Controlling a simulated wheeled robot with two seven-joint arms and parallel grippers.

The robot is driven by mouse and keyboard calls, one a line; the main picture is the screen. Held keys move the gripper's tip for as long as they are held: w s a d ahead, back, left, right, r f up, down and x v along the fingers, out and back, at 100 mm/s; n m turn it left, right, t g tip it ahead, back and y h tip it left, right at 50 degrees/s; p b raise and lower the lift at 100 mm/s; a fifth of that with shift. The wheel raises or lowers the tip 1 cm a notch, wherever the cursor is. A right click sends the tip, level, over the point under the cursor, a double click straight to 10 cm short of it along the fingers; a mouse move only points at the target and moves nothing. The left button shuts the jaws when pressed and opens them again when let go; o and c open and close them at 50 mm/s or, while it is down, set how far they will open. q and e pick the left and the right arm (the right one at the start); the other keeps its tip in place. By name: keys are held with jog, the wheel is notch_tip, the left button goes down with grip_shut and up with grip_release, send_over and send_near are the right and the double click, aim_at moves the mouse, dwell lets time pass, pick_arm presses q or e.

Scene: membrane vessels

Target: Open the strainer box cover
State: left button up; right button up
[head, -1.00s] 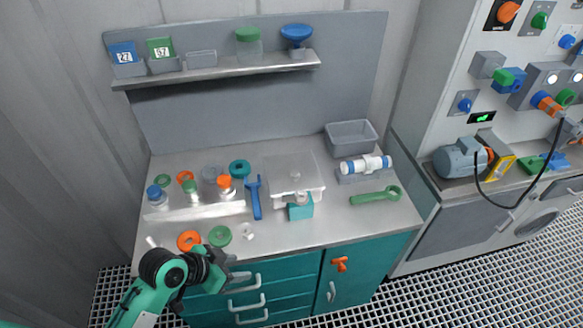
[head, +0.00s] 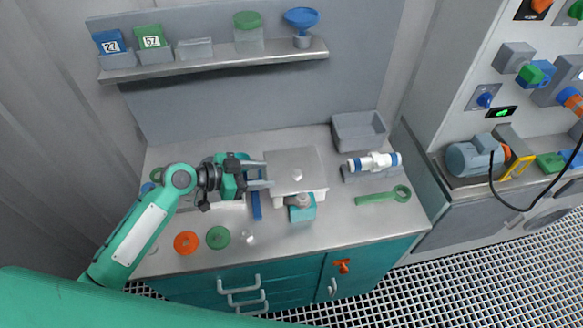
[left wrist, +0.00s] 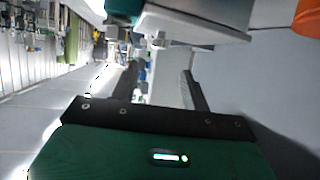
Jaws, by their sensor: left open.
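The strainer box (head: 305,193) is a pale box at the middle of the bench. Its flat grey cover (head: 295,160) lies on top, with a small round knob (head: 298,175) in the middle. My left gripper (head: 268,173) is open and empty, its two fingers pointing right at the left edge of the cover, beside the knob. I cannot tell whether a fingertip touches the cover. In the left wrist view the fingers (left wrist: 160,70) are apart with nothing between them, and a pale box shape, likely the strainer box (left wrist: 195,22), is at the top. My right gripper is not in view.
A teal block (head: 302,211) stands at the box's front. A blue tool (head: 256,206) lies under my left gripper. An orange ring (head: 186,242) and a green ring (head: 218,237) lie front left.

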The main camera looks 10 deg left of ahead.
aim_at(296, 173)
pick_arm(q)
jog(key=p+x, duration=0.2)
jog(key=x, duration=0.6)
jog(key=shift+w+d+p, duration=0.1)
jog(key=shift+p, duration=0.2)
jog(key=shift+w+d+f, duration=0.15)
jog(key=shift+d+f, duration=0.1)
jog(key=shift+d, duration=0.1)
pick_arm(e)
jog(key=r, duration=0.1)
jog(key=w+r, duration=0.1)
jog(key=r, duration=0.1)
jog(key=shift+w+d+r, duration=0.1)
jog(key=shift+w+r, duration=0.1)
pick_arm(q)
grip_shut()
